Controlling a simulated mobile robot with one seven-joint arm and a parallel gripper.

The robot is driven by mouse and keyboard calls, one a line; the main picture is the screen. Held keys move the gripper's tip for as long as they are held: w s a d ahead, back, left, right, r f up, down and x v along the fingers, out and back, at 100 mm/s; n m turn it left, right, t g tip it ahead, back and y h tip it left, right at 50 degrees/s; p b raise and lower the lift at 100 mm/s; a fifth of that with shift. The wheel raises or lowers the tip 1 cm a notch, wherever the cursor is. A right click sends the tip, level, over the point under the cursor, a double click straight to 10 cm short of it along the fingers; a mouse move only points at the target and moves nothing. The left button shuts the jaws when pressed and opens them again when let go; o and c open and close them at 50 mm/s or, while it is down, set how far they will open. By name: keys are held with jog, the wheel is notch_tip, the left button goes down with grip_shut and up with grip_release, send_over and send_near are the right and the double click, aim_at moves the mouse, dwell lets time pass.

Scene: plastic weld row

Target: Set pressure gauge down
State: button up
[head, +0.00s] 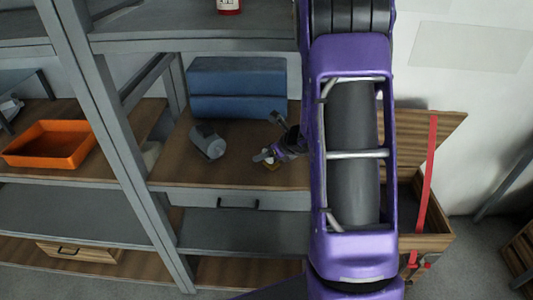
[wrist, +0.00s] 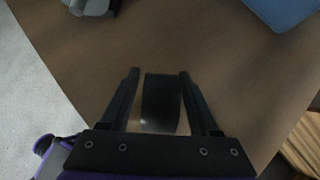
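My gripper (head: 264,158) is over the wooden shelf board (head: 180,172), low and close to its surface, in the head view. In the wrist view, my gripper (wrist: 160,75) has its two fingers on either side of a dark, roughly cylindrical piece (wrist: 162,98), which I take to be the pressure gauge. The fingers look closed against its sides. Whether the gauge touches the board is unclear.
A grey cylinder (head: 208,142) lies left of my gripper on the board. Blue boxes (head: 237,85) are stacked behind. An orange tray (head: 52,144) stands farther left beyond the rack post (head: 110,130). An open wooden crate (head: 430,242) is at right. Bare board lies toward the front edge.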

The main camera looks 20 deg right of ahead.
jog(key=shift+r, duration=0.15)
jog(key=shift+r+p, duration=0.2)
jog(key=shift+p, duration=0.1)
jog(key=p+v, duration=0.1)
jog(key=v, duration=1.1)
jog(key=shift+p, duration=0.4)
jog(key=shift+f, duration=0.1)
